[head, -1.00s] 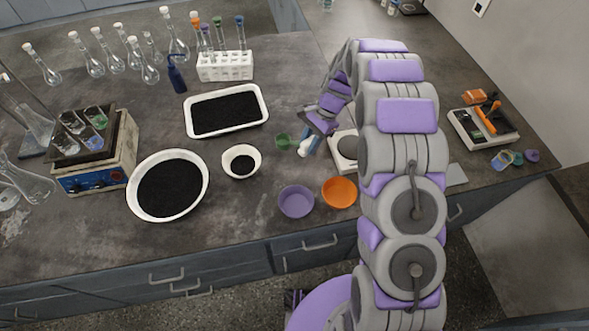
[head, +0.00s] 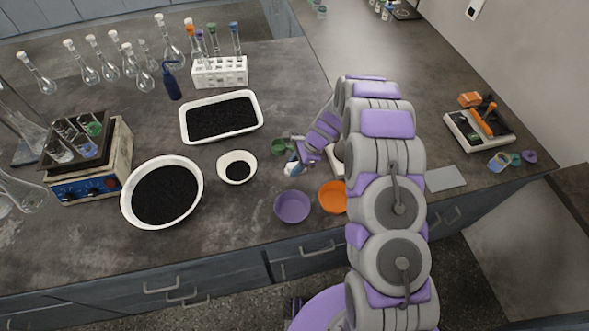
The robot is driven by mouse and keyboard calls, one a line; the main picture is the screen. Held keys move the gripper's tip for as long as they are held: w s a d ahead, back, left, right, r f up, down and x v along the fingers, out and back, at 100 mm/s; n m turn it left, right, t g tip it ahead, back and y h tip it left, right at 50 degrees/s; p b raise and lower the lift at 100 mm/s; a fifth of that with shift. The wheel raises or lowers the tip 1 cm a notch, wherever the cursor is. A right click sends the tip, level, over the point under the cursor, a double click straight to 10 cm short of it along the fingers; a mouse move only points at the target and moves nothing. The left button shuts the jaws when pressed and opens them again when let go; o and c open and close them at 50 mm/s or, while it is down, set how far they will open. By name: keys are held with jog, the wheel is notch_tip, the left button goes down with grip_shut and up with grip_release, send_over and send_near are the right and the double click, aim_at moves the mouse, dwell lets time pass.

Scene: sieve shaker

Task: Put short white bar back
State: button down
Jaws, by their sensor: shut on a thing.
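My gripper (head: 294,160) is low over the bench, between the small green cup and the purple bowl. It is shut on a small white piece (head: 291,169), which looks like the short white bar. Its full shape is too small and too covered by the fingers to tell. I cannot tell whether it touches the bench.
A purple bowl (head: 292,207) and an orange bowl (head: 331,197) stand just in front. A green cup (head: 278,146) is beside my gripper. A pale device (head: 336,160) is partly behind my arm. Left are a small white bowl (head: 237,158), a tray (head: 186,128) and a large bowl (head: 126,196).

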jog(key=shift+d+f, duration=0.15)
jog(key=shift+f, duration=0.8)
jog(key=shift+r, duration=0.1)
jog(key=c, duration=0.8)
grip_release()
jog(key=shift+a, duration=0.2)
jog(key=shift+d, duration=0.1)
jog(key=p+v, duration=0.2)
jog(key=v, duration=1)
jog(key=shift+r, duration=0.1)
